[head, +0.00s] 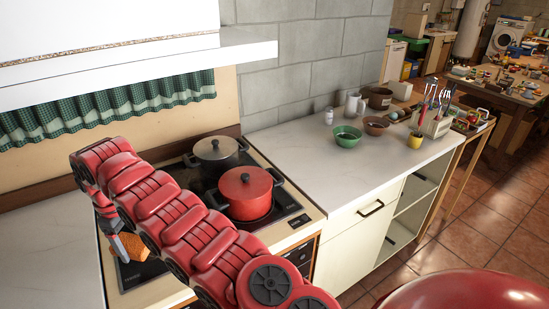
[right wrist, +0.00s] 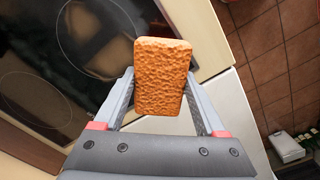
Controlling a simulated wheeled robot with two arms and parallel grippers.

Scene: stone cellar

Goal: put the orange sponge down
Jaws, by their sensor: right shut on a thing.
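The orange sponge (right wrist: 161,75) is a rough-textured block between the two fingers of my right gripper (right wrist: 160,88), which is shut on it. In the head view the sponge (head: 132,246) shows low at the left, over the left front part of the stove, partly hidden by a finger of my right gripper (head: 119,247) and by my arm. Whether it touches the surface below cannot be told. My left gripper is not in view.
A red pot (head: 246,193) and a grey pot (head: 215,152) stand on the black stove top (head: 285,210). The white counter (head: 45,250) left of the stove is bare. The right counter (head: 310,165) holds a green bowl (head: 346,137) and other items at its back.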

